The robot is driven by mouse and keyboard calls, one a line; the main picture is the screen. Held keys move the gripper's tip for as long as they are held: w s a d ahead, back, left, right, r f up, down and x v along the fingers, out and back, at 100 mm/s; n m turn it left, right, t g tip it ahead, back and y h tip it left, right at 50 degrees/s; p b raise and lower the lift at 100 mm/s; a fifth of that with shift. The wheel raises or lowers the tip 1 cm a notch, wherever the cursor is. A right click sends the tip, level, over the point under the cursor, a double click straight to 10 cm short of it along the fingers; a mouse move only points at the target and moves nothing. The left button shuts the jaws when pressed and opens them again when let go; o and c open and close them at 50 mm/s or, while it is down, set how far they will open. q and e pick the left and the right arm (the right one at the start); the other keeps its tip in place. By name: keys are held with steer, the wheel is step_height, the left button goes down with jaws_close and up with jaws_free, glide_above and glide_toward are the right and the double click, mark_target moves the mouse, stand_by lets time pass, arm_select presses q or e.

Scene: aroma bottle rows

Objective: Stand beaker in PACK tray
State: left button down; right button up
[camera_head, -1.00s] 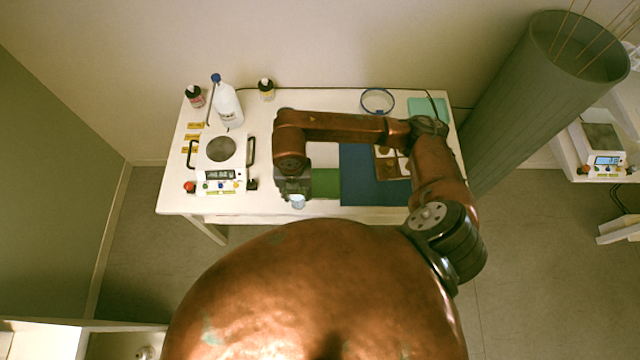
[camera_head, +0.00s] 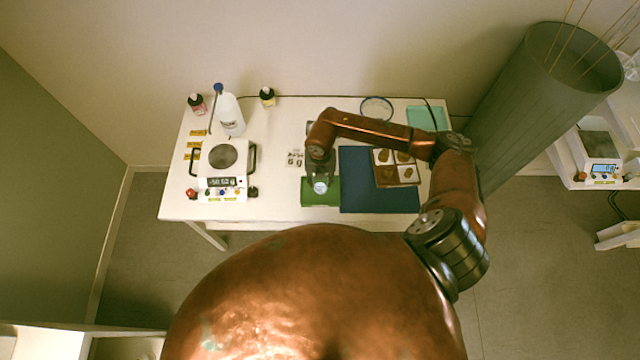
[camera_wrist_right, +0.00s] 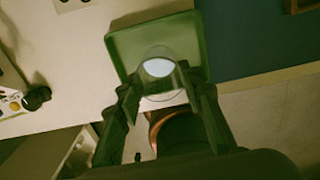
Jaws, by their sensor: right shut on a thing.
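My right gripper (camera_head: 320,179) is shut on a clear beaker (camera_head: 320,188) with a pale bluish-white inside. In the head view the beaker shows over the green tray (camera_head: 310,201) at the table's front edge. In the right wrist view the beaker (camera_wrist_right: 158,70) sits between the two fingers of the gripper (camera_wrist_right: 160,84), in front of the green tray (camera_wrist_right: 126,42). I cannot tell whether its base touches the tray floor. No PACK lettering is readable on the tray. My left gripper is not in view.
A blue mat (camera_head: 375,201) borders the tray on the right, with a brown sample box (camera_head: 396,184) on it. White table surface (camera_head: 275,195) lies clear between scale and tray.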

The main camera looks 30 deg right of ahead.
step_height(320, 180, down, 2)
steer(key=shift+f, duration=0.45)
steer(key=shift+f, duration=0.2)
steer(key=o, duration=1.1)
steer(key=shift+o, duration=0.2)
steer(key=shift+r, duration=0.15)
steer(key=shift+r, duration=0.35)
step_height(320, 180, up, 11)
steer(key=shift+r+b, duration=0.2)
steer(key=shift+b, duration=0.2)
